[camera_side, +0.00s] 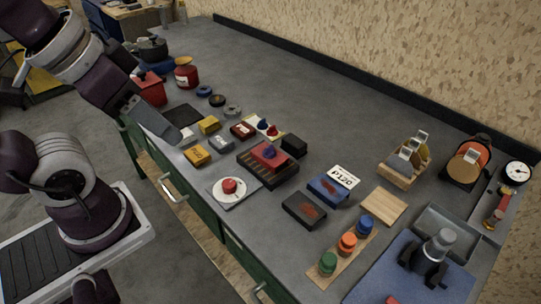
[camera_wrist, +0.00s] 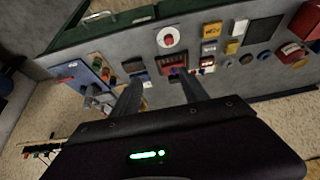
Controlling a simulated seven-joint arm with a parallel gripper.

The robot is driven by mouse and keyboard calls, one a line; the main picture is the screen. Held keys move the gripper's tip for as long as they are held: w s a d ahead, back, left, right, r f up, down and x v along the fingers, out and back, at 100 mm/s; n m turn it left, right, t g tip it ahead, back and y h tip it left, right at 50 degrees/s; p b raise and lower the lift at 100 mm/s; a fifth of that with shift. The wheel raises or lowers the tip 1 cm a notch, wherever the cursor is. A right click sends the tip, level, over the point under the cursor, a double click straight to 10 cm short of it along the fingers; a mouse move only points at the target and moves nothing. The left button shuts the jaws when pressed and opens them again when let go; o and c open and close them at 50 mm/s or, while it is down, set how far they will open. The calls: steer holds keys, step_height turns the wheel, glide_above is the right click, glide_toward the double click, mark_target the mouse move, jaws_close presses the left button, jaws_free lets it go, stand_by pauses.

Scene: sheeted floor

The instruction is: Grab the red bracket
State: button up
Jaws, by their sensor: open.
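A white plate with a red button (camera_side: 229,186) lies in front of the block. Yellow, grey and red small boxes (camera_side: 209,125) lie to the left. A black box (camera_side: 294,145) stands close behind. Blue and dark sanding blocks (camera_side: 304,210) lie to the right.

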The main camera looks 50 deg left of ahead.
steer(key=o, duration=0.7)
